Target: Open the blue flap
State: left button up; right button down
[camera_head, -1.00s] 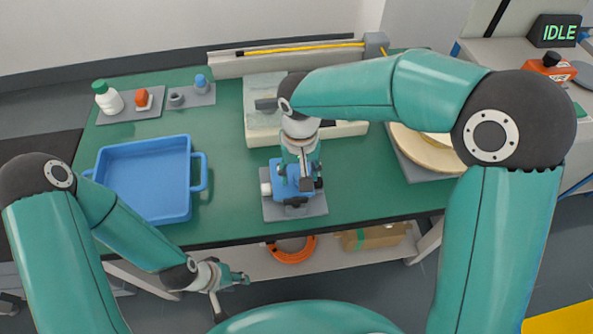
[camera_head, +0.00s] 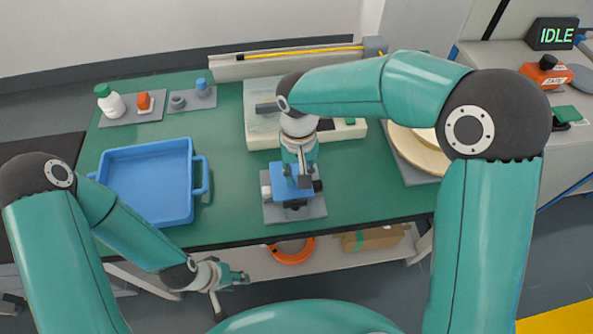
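The blue flap (camera_head: 281,186) is on a small device with a grey base plate (camera_head: 316,209), near the front middle of the green table. My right gripper (camera_head: 305,182) points down directly over the flap and hides part of it. I cannot tell whether it touches the flap, or whether its fingers are open or shut. The flap's exact angle is unclear; dark parts show just in front of it. My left gripper (camera_head: 239,277) is low in front of the table edge, away from the device. Its finger opening is too small to make out.
A blue tray (camera_head: 203,176) stands left on the table (camera_head: 232,222). Bottles and small parts (camera_head: 112,102) are at the back left. A pale block (camera_head: 258,128) lies behind the device, and a round wooden piece (camera_head: 412,150) is to its right. The table between tray and device is clear.

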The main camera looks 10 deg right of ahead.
aim_at(296, 170)
jog(key=g+p, duration=0.1)
jog(key=p, duration=0.1)
jog(key=w+r+g+p, duration=0.1)
jog(key=p, duration=0.2)
jog(key=w+r+g+p, duration=0.1)
jog(key=g+p, duration=0.1)
jog(key=p, duration=0.1)
jog(key=shift+w+r, duration=0.1)
jog(key=shift+r, duration=0.15)
jog(key=shift+w+r+g+p, duration=0.1)
jog(key=shift+w+g+p, duration=0.35)
jog(key=shift+g+p, duration=0.45)
jog(key=shift+w+r+g+p, duration=0.1)
jog(key=shift+w+g+p, duration=0.2)
jog(key=shift+p, duration=0.2)
jog(key=shift+w, duration=0.1)
jog(key=c, duration=0.9)
grip_release()
jog(key=shift+r, duration=0.1)
notch_tip(296, 170, up, 10)
jog(key=shift+f, duration=0.15)
